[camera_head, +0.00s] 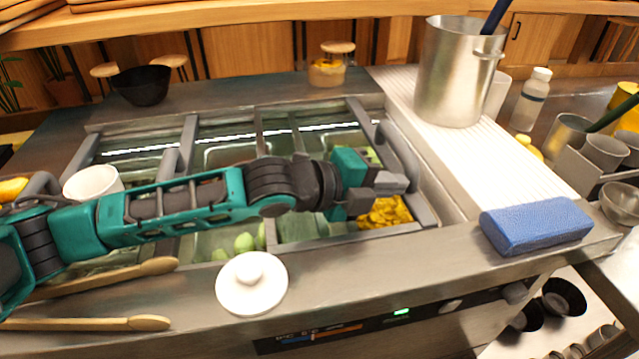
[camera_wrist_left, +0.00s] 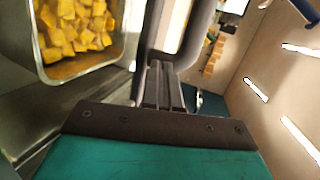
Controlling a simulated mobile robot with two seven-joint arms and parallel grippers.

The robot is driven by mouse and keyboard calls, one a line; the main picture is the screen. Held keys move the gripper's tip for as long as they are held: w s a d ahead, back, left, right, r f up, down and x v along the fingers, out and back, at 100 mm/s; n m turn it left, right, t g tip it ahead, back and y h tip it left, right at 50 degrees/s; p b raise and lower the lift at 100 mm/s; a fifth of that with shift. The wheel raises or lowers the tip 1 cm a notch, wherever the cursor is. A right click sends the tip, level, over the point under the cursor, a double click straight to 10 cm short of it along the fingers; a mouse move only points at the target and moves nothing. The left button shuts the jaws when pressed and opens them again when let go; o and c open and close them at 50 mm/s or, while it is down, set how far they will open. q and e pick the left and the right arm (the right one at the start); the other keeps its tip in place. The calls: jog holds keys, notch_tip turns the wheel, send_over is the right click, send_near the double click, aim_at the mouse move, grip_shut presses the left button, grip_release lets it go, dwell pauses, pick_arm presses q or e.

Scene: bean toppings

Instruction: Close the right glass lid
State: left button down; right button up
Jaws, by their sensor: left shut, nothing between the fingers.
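The right glass lid's grey frame (camera_head: 366,122) shows at the right half of the sunken topping counter. Its glass is hard to make out, and my arm hides part of the front. Yellow cubes (camera_head: 388,213) lie in a front right compartment and look uncovered. My left gripper (camera_head: 392,184) is shut and empty, above the counter's right end near the grey side bar (camera_head: 405,165). In the left wrist view the closed fingers (camera_wrist_left: 163,88) are beside a grey rounded bar (camera_wrist_left: 198,35), with the yellow cubes (camera_wrist_left: 75,25) to their left. Contact cannot be told.
A white round lid (camera_head: 251,284) lies on the front ledge, near wooden utensils (camera_head: 130,272). A blue sponge block (camera_head: 537,224) sits at the right front. A tall metal pot (camera_head: 455,75) stands on the white ribbed board (camera_head: 480,150). A black bowl (camera_head: 140,86) is at the back left.

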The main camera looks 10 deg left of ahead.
pick_arm(q)
jog(key=w+d, duration=0.3)
jog(key=d, duration=0.4)
jog(key=shift+d, duration=0.3)
pick_arm(e)
jog(key=shift+s+a+r, duration=0.15)
jog(key=shift+a+r, duration=0.1)
jog(key=shift+a, duration=0.05)
pick_arm(q)
jog(key=shift+r, duration=0.2)
jog(key=shift+r+p, duration=0.1)
jog(key=shift+p, duration=0.35)
pick_arm(e)
jog(key=shift+r, duration=0.15)
